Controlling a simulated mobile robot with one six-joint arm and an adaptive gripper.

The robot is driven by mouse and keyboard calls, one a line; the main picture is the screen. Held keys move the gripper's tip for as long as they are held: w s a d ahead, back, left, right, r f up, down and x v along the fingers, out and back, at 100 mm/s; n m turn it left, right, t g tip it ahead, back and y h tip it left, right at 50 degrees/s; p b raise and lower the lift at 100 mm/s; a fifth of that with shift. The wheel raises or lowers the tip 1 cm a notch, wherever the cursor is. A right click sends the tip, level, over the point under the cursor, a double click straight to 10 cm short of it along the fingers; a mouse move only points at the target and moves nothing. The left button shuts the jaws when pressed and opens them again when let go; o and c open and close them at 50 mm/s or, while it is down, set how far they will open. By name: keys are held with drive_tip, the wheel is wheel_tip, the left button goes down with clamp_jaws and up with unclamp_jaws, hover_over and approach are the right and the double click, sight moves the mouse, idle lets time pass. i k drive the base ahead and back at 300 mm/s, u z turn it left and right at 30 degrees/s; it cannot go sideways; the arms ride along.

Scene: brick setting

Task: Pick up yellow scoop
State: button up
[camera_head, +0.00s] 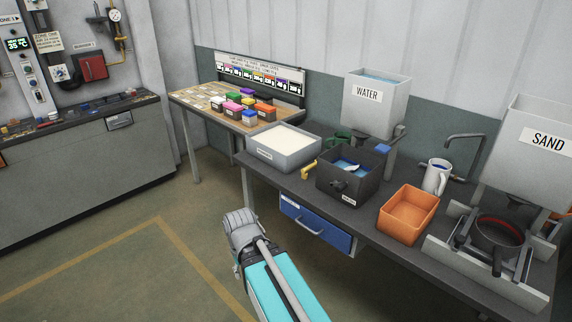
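A small yellow object (309,171), which looks like the yellow scoop, is on the dark workbench between the white-filled tray (262,163) and the dark box (332,187). It is small in the picture, and I cannot tell whether it touches either container. My arm reaches in from the bottom, with its grey end and my gripper (240,222) left of the bench's front edge and in front of the floor. The gripper is apart from the yellow object. Its fingers are not clear enough to show whether they are open or shut.
An orange bin (409,226) and a white jug (436,177) stand to the right on the bench. WATER (378,112) and SAND (525,170) hoppers rise behind. A blue drawer (316,230) is under the front edge. A table (204,100) with coloured blocks stands behind; the floor at left is clear.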

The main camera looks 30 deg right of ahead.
sight(305, 174)
drive_tip(key=i, duration=1.15)
drive_tip(key=z, duration=0.65)
